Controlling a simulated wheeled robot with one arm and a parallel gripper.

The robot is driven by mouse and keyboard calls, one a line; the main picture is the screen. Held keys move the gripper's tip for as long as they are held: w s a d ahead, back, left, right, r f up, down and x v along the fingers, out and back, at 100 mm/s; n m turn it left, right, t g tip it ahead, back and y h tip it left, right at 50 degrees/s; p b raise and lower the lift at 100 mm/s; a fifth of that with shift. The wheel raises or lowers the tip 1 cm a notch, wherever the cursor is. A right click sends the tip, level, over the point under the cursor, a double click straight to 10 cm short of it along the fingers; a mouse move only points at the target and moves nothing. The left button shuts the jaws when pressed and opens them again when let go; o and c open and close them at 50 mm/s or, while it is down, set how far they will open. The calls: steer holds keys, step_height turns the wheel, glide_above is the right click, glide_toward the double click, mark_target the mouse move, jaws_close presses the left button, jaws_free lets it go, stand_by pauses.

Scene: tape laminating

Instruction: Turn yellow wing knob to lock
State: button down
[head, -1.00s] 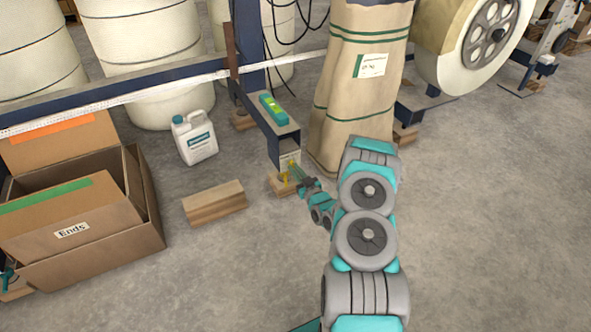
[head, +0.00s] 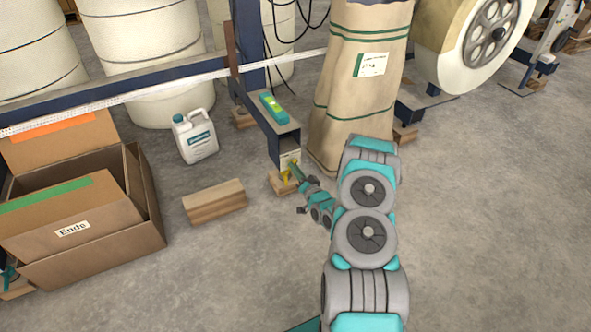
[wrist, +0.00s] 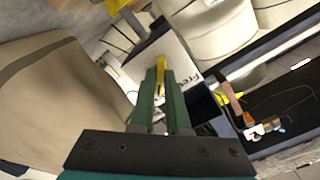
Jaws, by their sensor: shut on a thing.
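The yellow wing knob (head: 286,176) is on the front end face of a dark blue beam (head: 265,125), beside a small white label. In the wrist view the yellow wing (wrist: 161,68) stands between the tips of my two green fingers. My gripper (head: 297,173) reaches the knob from the lower right and is shut on it; it also fills the lower middle of the wrist view (wrist: 160,88). The fingers hide part of the knob. A white plate with partly hidden lettering (wrist: 188,62) lies behind it.
A teal and green device (head: 272,107) lies on the beam. A tall tan sack (head: 345,120) stands close right of the beam. A wood block (head: 214,202), a white jug (head: 195,140) and a cardboard box (head: 95,262) are at left.

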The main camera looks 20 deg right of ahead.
steer(key=shift+m, duration=0.4)
steer(key=c, duration=0.9)
jaws_free()
steer(key=s, duration=0.7)
steer(key=shift+s+p, duration=0.4)
steer(key=shift+d, duration=0.1)
